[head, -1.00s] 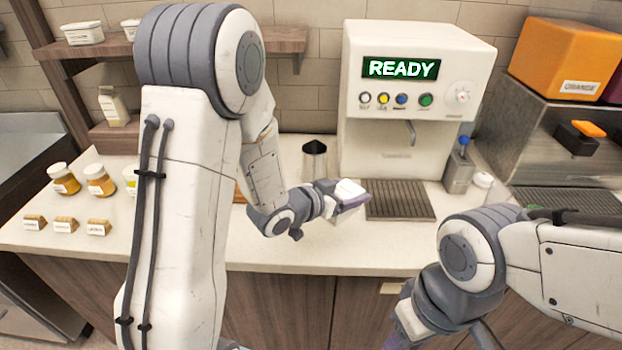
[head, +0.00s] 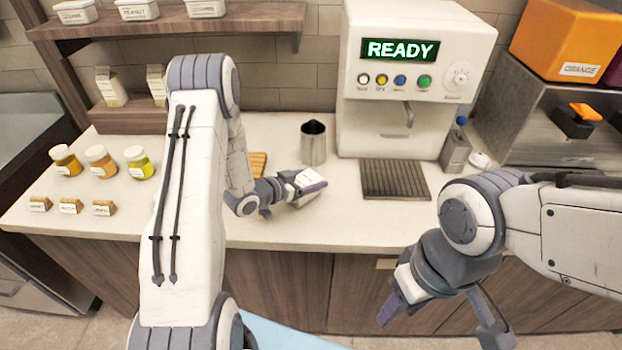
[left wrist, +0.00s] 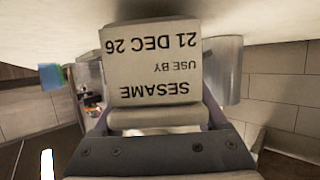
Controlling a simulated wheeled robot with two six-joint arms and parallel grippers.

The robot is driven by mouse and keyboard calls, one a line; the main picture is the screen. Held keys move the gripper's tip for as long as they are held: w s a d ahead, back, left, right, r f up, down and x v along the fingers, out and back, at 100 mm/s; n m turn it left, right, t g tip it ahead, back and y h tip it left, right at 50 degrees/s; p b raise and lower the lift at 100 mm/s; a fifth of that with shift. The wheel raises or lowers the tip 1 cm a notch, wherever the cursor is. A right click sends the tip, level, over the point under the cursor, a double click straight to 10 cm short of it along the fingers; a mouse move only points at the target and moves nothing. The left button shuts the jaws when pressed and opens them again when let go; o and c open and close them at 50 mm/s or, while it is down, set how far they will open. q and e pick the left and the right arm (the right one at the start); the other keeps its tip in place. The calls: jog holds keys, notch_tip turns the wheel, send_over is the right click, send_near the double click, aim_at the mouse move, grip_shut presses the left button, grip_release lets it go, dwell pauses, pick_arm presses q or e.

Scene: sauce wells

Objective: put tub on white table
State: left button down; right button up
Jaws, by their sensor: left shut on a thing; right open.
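My left gripper (head: 314,187) is shut on a pale tub, low over the white counter (head: 340,225), in front of the metal pitcher. In the left wrist view the tub (left wrist: 152,65) shows an upside-down label reading "SESAME, USE BY 21 DEC 26". That view is inverted, with the pale counter surface (left wrist: 60,22) along the top, close to the tub's underside. I cannot tell whether the tub touches it. In the head view the arm and fingers cover part of the tub. My right gripper (head: 392,305) is open, in front of the counter at lower right.
A metal pitcher (head: 313,143) stands just behind the left gripper. The coffee machine (head: 412,90) and its drip tray (head: 394,180) are to the right. Several jars (head: 102,162) and small label blocks (head: 70,206) stand at the left. The counter's front middle is clear.

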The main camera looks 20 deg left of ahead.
pick_arm(q)
jog(key=shift+f, duration=0.3)
jog(key=shift+f, duration=0.15)
jog(key=shift+c, duration=1.4)
grip_release()
jog(key=shift+f, duration=0.1)
jog(key=shift+o, duration=1.4)
